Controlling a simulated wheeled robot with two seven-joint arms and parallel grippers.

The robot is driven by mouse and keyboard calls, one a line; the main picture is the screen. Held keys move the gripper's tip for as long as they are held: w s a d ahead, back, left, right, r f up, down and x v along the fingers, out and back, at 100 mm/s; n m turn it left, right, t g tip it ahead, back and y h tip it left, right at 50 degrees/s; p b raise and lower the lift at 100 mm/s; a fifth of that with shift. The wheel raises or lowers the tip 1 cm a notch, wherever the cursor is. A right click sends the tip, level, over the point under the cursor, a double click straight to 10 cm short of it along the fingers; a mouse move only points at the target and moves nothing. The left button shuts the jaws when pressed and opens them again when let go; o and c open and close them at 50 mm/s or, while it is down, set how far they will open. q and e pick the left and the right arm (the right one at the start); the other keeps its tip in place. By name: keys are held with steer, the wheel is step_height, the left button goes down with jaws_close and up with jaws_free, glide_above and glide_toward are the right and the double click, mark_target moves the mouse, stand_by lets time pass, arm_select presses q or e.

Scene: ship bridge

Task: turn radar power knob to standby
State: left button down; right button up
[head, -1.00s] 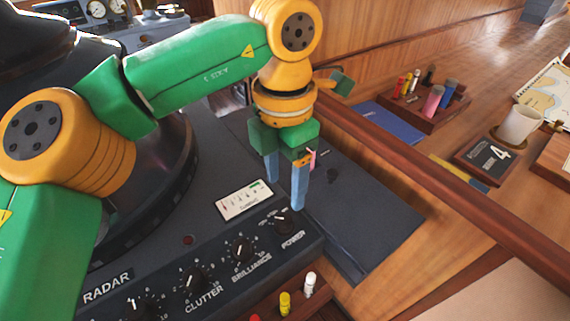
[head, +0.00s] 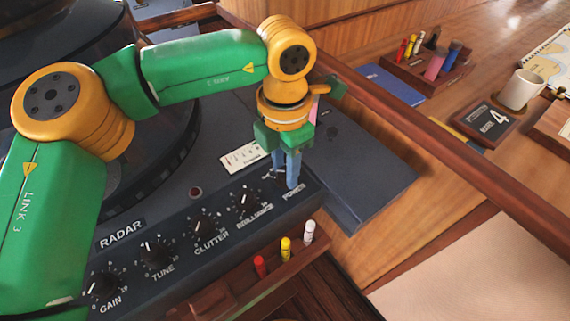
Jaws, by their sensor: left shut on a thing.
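The radar panel (head: 150,210) is dark, with a row of knobs marked gain, tune, clutter, brilliance and power. The power knob sits at the right end of the row, beside the power label (head: 293,189); my fingers mostly hide it, so I cannot read its pointer. My left gripper (head: 286,182) points down at that spot with its blue fingers close together, shut on the knob. The brilliance knob (head: 244,201) is just left of it. My right gripper is not in view.
A wooden rail (head: 440,150) passes to the right. A mug (head: 521,90) stands beyond.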

mark_target(285, 172)
arm_select(q)
steer(key=shift+m, duration=0.4)
steer(key=m, duration=0.3)
steer(key=shift+m, duration=2.5)
steer(key=c, duration=0.5)
jaws_free()
step_height(285, 172, up, 7)
steer(key=shift+r, duration=0.1)
